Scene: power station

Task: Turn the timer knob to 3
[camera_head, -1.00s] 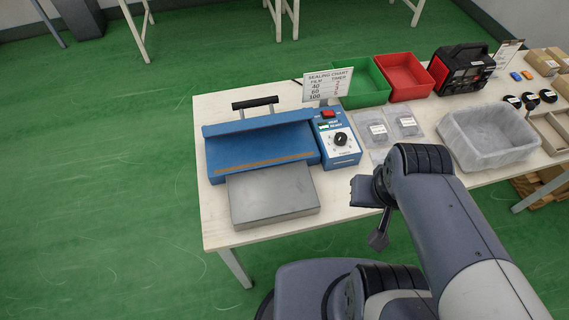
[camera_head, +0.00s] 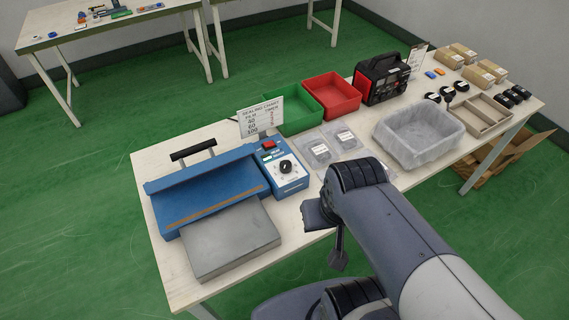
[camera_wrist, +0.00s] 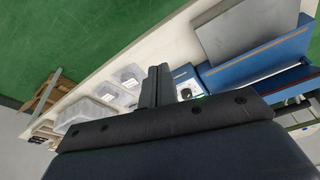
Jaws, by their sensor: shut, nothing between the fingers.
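The timer knob (camera_head: 286,167) is a black round knob on the white dial face of the blue heat sealer (camera_head: 205,190), at its right end. In the wrist view the knob (camera_wrist: 186,93) shows partly, just right of my fingers. The dial numbers are too small to read. A sealing chart sign (camera_head: 261,117) stands behind the sealer. My gripper (camera_wrist: 157,72) is shut and empty, with its fingers together in the wrist view. In the head view my wrist hides most of it, in front of the table's near edge and below right of the knob, apart from it.
A red switch (camera_head: 268,144) sits above the knob. Bags with labels (camera_head: 319,151), green (camera_head: 299,122) and red (camera_head: 335,107) bins, a lined tub (camera_head: 416,149) and a black-red power unit (camera_head: 382,78) lie to the right. A grey plate (camera_head: 232,238) is in front of the sealer.

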